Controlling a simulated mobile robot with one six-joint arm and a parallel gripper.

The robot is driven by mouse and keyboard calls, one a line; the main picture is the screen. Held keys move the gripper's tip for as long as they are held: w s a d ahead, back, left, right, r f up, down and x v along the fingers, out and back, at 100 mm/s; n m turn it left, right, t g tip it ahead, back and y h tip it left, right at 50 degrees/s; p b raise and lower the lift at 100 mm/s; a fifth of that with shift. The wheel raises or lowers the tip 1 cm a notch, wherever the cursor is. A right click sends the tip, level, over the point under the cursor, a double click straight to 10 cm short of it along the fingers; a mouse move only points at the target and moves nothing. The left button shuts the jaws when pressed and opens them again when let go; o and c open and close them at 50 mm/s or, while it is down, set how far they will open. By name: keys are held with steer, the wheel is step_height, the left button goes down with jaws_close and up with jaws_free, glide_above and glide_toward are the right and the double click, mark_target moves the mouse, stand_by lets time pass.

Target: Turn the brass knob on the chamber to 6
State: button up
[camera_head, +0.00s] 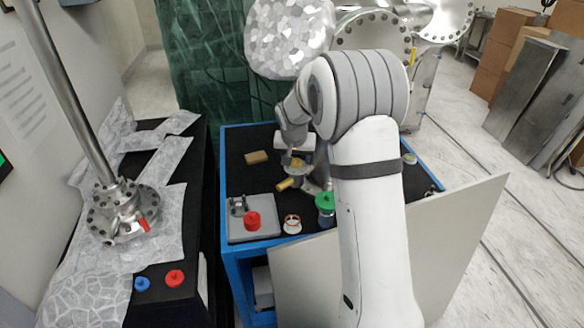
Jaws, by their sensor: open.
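The steel chamber (372,32) with bolted round flanges stands at the back, partly behind my arm. A small yellow-brass part (413,57) shows at the edge of its flange, just right of my arm; I cannot make out a dial or numbers, or whether this is the knob. My gripper (297,160) is over the middle of the blue-edged cart (229,262), well below and in front of the chamber, close to small brass-coloured pieces (284,184). Its jaws are small and partly hidden, but they are open and I see nothing held.
The cart top holds a tan block (257,157), a grey box with a red knob (253,220), and a green-lidded jar (325,203). A black table (170,250) with a tall steel post stands left. A pale panel (450,230) leans at right. Cardboard boxes (508,40) stand far right.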

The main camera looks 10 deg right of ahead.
mark_target(296, 161)
steer(key=v, duration=0.3)
steer(key=shift+r+b, duration=0.2)
steer(key=shift+b, duration=0.1)
steer(key=s+a+b, duration=0.3)
steer(key=s+a, duration=0.1)
steer(key=s, duration=0.8)
steer(key=shift+r, duration=0.3)
steer(key=shift+w, duration=0.1)
